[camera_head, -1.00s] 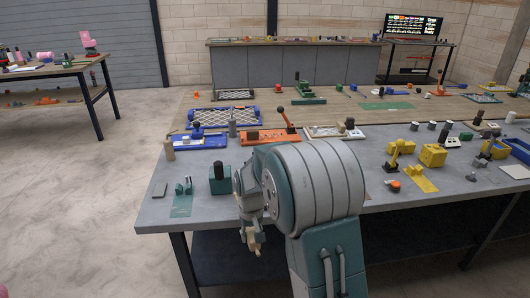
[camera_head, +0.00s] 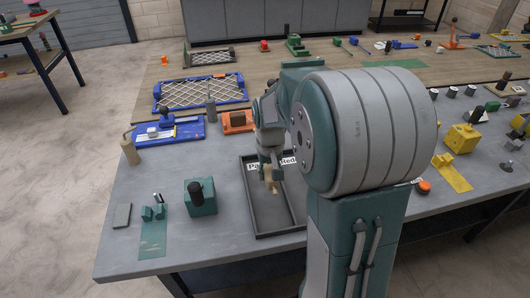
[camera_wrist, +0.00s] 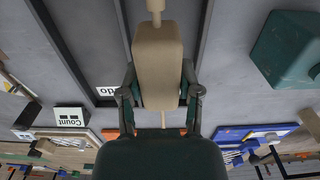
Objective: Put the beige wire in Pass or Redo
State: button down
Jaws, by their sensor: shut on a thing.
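A dark tray (camera_head: 252,211) lies on the grey workbench, split into a left compartment marked Pass and a right one marked Redo. My gripper (camera_head: 268,168) is shut on the beige wire (camera_head: 273,181), which looks like a chunky beige piece with a thin end. In the wrist view the wire (camera_wrist: 158,65) sits between both fingers, over the Pass compartment, between the divider and the outer wall. Its exact height above the tray floor is hard to tell. My gripper partly covers the Pass label; the Redo label (camera_wrist: 107,91) shows in part.
A green block with a black knob (camera_head: 201,198) stands left of the tray, by a small green mat (camera_head: 153,232). A blue fixture (camera_head: 168,133) and an orange one (camera_head: 237,122) are behind. Yellow parts (camera_head: 462,140) stand right. My arm hides the bench's middle.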

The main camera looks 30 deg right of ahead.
jog(key=shift+w+a+r, duration=0.1)
jog(key=shift+w, duration=0.15)
jog(key=shift+a, duration=0.45)
jog(key=shift+d+f, duration=0.3)
jog(key=shift+d, duration=0.1)
jog(key=shift+d+f, duration=0.1)
jog(key=shift+f, duration=0.25)
send_over(267, 198)
notch_tip(267, 198, down, 4)
jog(key=shift+f, duration=0.15)
jog(key=shift+d+f, duration=0.1)
jog(key=shift+f, duration=1)
jog(key=shift+f, duration=0.1)
jog(key=shift+c, duration=1)
grip_release()
